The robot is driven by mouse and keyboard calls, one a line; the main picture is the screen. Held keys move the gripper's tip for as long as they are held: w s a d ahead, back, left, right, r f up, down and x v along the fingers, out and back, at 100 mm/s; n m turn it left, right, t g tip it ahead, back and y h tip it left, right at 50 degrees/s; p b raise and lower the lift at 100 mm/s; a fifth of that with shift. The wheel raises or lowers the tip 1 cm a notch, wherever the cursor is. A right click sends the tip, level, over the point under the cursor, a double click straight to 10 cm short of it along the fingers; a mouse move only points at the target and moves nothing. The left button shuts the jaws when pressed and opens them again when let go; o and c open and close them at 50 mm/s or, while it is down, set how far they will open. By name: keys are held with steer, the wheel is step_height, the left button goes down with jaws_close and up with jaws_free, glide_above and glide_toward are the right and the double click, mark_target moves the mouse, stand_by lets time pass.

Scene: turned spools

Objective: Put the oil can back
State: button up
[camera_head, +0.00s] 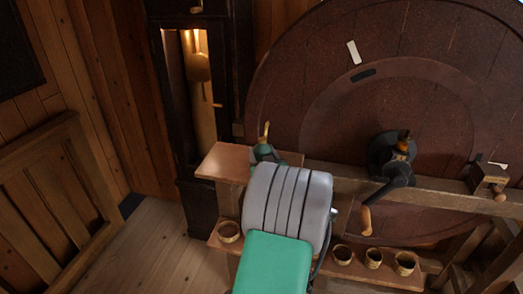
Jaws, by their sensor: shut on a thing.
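A dark green oil can (263,151) with an upright brass spout shows just beyond the grey ribbed part of my arm, over the back of the upper wooden shelf (222,163). Its lower part is hidden by my arm. I cannot tell whether it rests on the shelf or is held above it. My arm, grey and green, reaches up from the bottom middle. The arm hides my gripper, so its fingers and their grip do not show.
A large round wooden wheel (300,108) fills the right, with a dark hub and crank (392,175). Small brass-coloured cups (343,254) stand on the lower shelf (382,278), and another (229,231) is left of my arm. A tall dark clock case (165,110) stands behind. Left floor is clear.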

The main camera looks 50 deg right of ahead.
steer(key=shift+a+r, duration=0.1)
steer(key=shift+r, duration=0.05)
steer(key=shift+f+b, duration=0.25)
steer(key=shift+b, duration=0.1)
steer(key=o, duration=1.5)
steer(key=shift+r, duration=0.15)
steer(key=shift+s, duration=0.2)
steer(key=b+v, duration=0.3)
steer(key=v, duration=0.8)
steer(key=shift+s+a, duration=0.25)
steer(key=shift+a, duration=0.05)
